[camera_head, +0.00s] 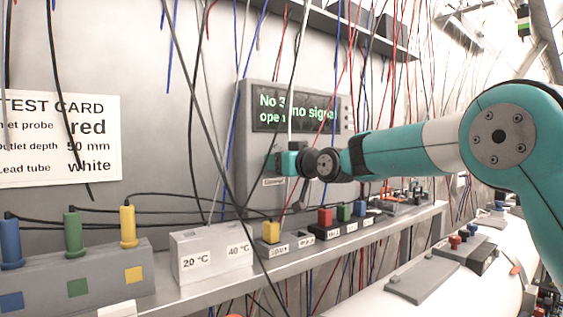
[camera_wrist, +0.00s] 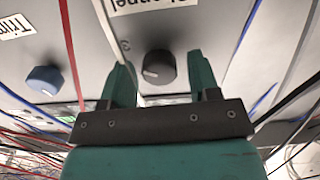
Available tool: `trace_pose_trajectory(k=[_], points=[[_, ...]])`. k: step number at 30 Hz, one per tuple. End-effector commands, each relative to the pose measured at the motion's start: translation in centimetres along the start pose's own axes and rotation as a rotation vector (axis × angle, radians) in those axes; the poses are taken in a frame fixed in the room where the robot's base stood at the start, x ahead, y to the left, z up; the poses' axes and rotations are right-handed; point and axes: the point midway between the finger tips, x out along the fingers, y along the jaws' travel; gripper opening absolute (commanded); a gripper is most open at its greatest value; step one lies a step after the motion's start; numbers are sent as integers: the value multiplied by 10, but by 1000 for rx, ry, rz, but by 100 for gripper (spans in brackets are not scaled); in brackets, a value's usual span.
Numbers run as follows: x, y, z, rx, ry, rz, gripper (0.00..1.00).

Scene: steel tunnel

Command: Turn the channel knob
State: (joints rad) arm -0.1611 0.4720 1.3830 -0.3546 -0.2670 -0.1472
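The channel knob (camera_wrist: 158,67) is a dark round knob on a grey panel. In the wrist view it sits between my gripper's two green fingers, with a gap on each side, below an upside-down "Channel" label (camera_wrist: 150,5). My gripper (camera_wrist: 159,72) is open and empty. In the head view my gripper (camera_head: 283,163) is in front of the lower part of the grey display box (camera_head: 242,130) and hides the knob. The box's screen (camera_head: 296,108) shows "No 3: no signal" and a second line starting "open", partly covered by hanging wires.
A blue knob (camera_wrist: 45,80) labelled "Trim" is to the left in the wrist view. Thin wires hang in front of the panel and around my arm. A shelf below holds a white temperature block (camera_head: 212,255), a yellow block (camera_head: 271,232) and probes in a grey stand (camera_head: 110,280).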

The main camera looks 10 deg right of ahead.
Motion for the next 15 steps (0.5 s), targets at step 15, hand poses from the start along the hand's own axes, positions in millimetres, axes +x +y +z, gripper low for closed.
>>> trace_pose_trajectory(k=[15], points=[[-24,1,2,-2,2,2,61]])
